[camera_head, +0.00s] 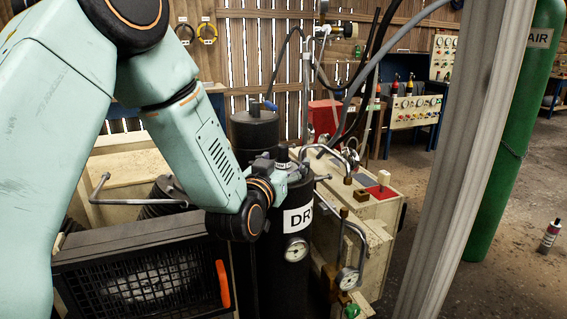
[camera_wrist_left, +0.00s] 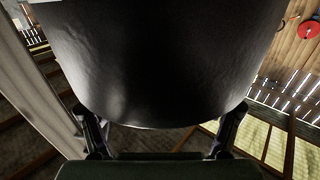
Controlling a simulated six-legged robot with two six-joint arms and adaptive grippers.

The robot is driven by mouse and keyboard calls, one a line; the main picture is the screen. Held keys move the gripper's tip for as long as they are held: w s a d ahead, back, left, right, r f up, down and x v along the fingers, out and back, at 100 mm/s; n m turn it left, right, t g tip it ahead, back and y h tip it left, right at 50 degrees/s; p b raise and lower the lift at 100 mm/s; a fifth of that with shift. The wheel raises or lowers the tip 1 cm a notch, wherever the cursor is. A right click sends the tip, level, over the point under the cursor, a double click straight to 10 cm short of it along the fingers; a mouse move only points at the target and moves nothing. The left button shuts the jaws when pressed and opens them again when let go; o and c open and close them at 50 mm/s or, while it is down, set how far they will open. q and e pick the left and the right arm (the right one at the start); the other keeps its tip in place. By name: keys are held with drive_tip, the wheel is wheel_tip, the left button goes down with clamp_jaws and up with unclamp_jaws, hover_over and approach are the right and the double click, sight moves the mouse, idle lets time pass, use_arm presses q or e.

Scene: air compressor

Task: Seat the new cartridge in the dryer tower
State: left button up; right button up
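The black dryer tower (camera_head: 290,235) stands upright in the middle of the head view, with a white label reading "DR…" and a round gauge on its front. My left gripper (camera_head: 272,166) is at the tower's top, beside a small dark piece with a pale band (camera_head: 283,157). I cannot tell whether this piece is the cartridge. In the left wrist view, a large black rounded body (camera_wrist_left: 160,65) fills the upper middle. My left fingers (camera_wrist_left: 160,137) stand apart at its two lower sides, and their tips are hidden behind it. My right gripper is not in view.
A second black cylinder (camera_head: 254,135) stands behind the tower. Bent metal pipes and a lower gauge (camera_head: 347,278) are close on its right. A grey post (camera_head: 465,160) and green air cylinder (camera_head: 515,130) stand at right.

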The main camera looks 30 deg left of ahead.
use_arm(q)
drive_tip(key=shift+s+f, duration=0.1)
drive_tip(key=shift+f, duration=0.2)
drive_tip(key=shift+s+f, duration=0.1)
drive_tip(key=shift+s, duration=0.3)
drive_tip(key=s, duration=0.4)
drive_tip(key=s+d, duration=0.1)
drive_tip(key=s, duration=0.1)
drive_tip(key=shift+s+r, duration=0.25)
drive_tip(key=shift+r, duration=0.1)
drive_tip(key=shift+w, duration=0.15)
drive_tip(key=shift+a, duration=0.1)
